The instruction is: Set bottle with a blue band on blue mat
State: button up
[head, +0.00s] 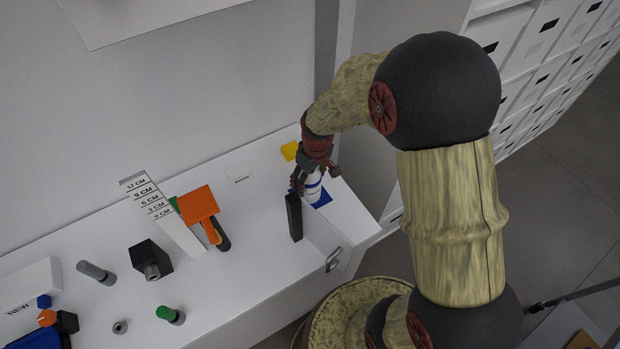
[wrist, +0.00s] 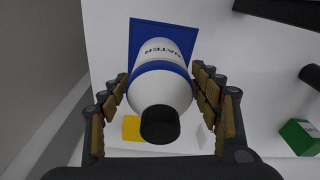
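The bottle with a blue band (wrist: 161,93) is white with a black cap. In the wrist view it is between my fingers, cap towards the camera, with "WATER" printed past the band. The blue mat (wrist: 148,28) shows behind the bottle. In the head view the bottle (head: 313,187) is upright at the mat (head: 324,198), near the table's right end. Whether its base touches the mat is hard to see. My gripper (wrist: 160,72) has its fingertips on both sides of the bottle at the band, and looks shut on it. It also shows in the head view (head: 312,182).
A tall black block (head: 294,217) stands close left of the bottle. A yellow block (head: 289,150) is behind it. An orange piece (head: 198,204), a height scale (head: 160,212), a black box (head: 150,260) and several small jars are farther left. A metal handle (head: 333,259) is at the front edge.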

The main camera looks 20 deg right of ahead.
jog(key=shift+o, duration=0.9)
jog(key=shift+r, duration=0.25)
jog(key=r, duration=0.3)
jog(key=s+r+p, duration=0.1)
jog(key=r, duration=0.7)
jog(key=shift+s+d+r+p, duration=0.15)
jog(key=shift+d+r+p, duration=0.1)
jog(key=shift+p, duration=0.05)
jog(key=s+r+m+t, duration=0.4)
jog(key=s+r, duration=1.3)
jog(key=s, duration=0.2)
jog(key=shift+a+r+m+h, duration=0.25)
jog(key=shift+m+h, duration=0.05)
jog(key=shift+s, duration=0.1)
